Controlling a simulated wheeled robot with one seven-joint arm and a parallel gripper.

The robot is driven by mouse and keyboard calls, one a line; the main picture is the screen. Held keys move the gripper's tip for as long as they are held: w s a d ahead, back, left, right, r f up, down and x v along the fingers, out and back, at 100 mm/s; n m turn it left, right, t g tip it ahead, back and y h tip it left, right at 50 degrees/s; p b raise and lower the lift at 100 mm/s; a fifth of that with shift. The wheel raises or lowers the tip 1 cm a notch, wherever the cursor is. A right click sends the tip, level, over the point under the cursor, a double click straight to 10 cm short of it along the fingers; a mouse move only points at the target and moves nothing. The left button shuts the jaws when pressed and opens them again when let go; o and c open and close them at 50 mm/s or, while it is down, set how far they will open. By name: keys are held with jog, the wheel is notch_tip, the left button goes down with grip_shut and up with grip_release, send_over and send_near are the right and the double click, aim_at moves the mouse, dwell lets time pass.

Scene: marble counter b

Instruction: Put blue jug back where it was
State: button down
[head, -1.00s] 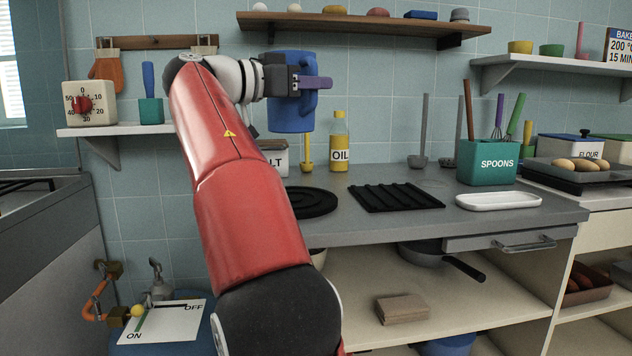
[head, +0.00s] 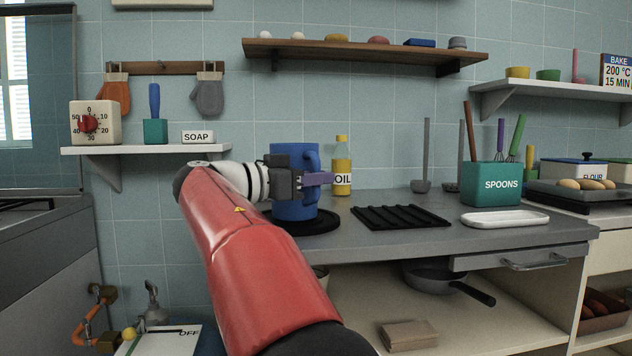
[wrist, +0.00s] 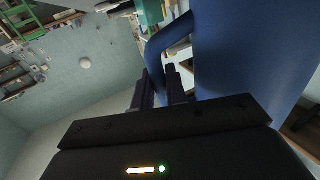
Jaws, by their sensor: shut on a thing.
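The blue jug (head: 295,209) is upright at the black round trivet (head: 326,224) on the grey counter. Its base overlaps the trivet in the head view; I cannot tell whether it touches or hangs just above. My gripper (head: 318,179) is shut on the jug's handle. In the wrist view the jug (wrist: 245,45) fills the right side, and its handle (wrist: 160,45) runs down between the fingers of my gripper (wrist: 167,82). My arm hides part of the trivet's left and front.
An oil bottle (head: 342,168) stands close behind and right of the jug. A black ribbed mat (head: 400,217) lies to the right, then a white tray (head: 505,219) and the spoons holder (head: 490,187). A wooden shelf (head: 365,55) is above.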

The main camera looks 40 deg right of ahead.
jog(key=shift+f, duration=0.1)
jog(key=c, duration=1.4)
grip_release()
jog(key=shift+a, duration=0.15)
jog(key=w+a, duration=0.1)
jog(key=a, duration=1)
jog(key=shift+w+a, duration=0.3)
jog(key=shift+w, duration=0.1)
